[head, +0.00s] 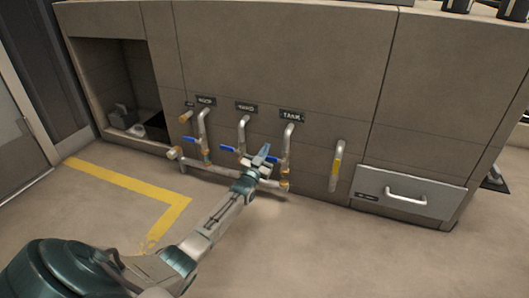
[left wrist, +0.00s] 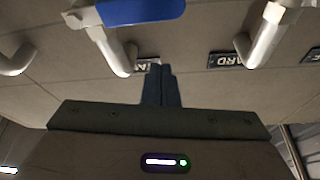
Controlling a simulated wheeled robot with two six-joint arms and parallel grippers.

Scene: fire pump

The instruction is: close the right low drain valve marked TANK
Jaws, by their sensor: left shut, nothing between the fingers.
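The TANK label (head: 291,115) is on the grey-brown cabinet front, above the right pipe of the drain group (head: 286,145). A blue lever (head: 273,159) shows at that pipe, partly behind my left gripper (head: 264,153). The gripper is shut and empty, its tips just left of the TANK pipe. In the left wrist view, the shut fingers (left wrist: 160,85) point toward the panel and partly cover a label (left wrist: 147,65). A large blue lever (left wrist: 140,12) lies across the pipe (left wrist: 110,42) there. Contact with the lever cannot be told. My right gripper is out of view.
Two other blue levers (head: 190,140) (head: 228,149) sit on pipes to the left. A low horizontal pipe (head: 215,174) runs below. The floor in front (head: 330,250) is clear.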

